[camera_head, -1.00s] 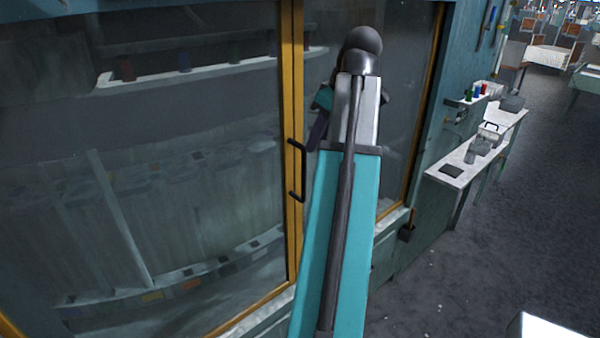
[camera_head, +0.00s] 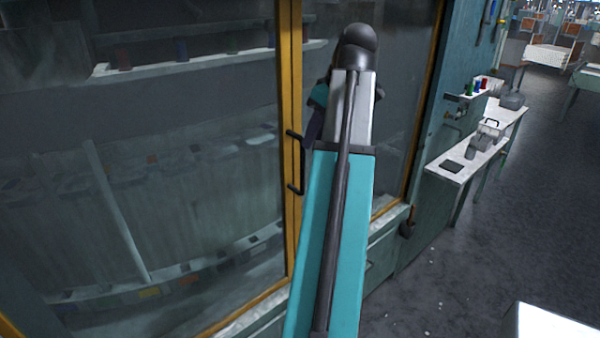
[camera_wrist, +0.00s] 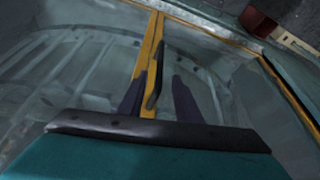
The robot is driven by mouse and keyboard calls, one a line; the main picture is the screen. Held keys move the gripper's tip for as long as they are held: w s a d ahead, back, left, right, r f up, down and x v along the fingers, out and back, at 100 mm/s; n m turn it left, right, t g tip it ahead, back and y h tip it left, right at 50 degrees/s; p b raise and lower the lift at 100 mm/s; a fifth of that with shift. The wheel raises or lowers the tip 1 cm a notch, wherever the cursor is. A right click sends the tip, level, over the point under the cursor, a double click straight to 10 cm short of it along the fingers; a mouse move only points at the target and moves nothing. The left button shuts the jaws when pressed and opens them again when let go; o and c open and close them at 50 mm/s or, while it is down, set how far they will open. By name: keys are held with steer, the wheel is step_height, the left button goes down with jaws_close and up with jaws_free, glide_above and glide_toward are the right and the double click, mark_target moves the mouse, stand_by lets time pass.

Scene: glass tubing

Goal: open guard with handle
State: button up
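The guard is a pair of large glass panels in yellow frames, with the left panel (camera_head: 190,200) and right panel (camera_head: 405,110) meeting at a yellow upright (camera_head: 291,100). The panels look shut. A black bar handle (camera_head: 295,189) stands on this upright; it also shows in the wrist view (camera_wrist: 154,85). My gripper (camera_wrist: 158,97) is open, with one dark finger on each side of the handle. The handle appears closer to the left finger. Contact cannot be told. In the head view my arm hides most of the gripper, beside the handle.
Behind the glass is a dim interior with a shelf (camera_head: 185,66) and machinery. To the right, a narrow white side table (camera_head: 452,180) holds small items. The floor (camera_head: 455,265) at right is open.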

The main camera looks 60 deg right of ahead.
mark_target(304, 159)
steer(key=shift+b+x, duration=0.7)
steer(key=shift+x, duration=5.15)
steer(key=shift+s+a, duration=0.1)
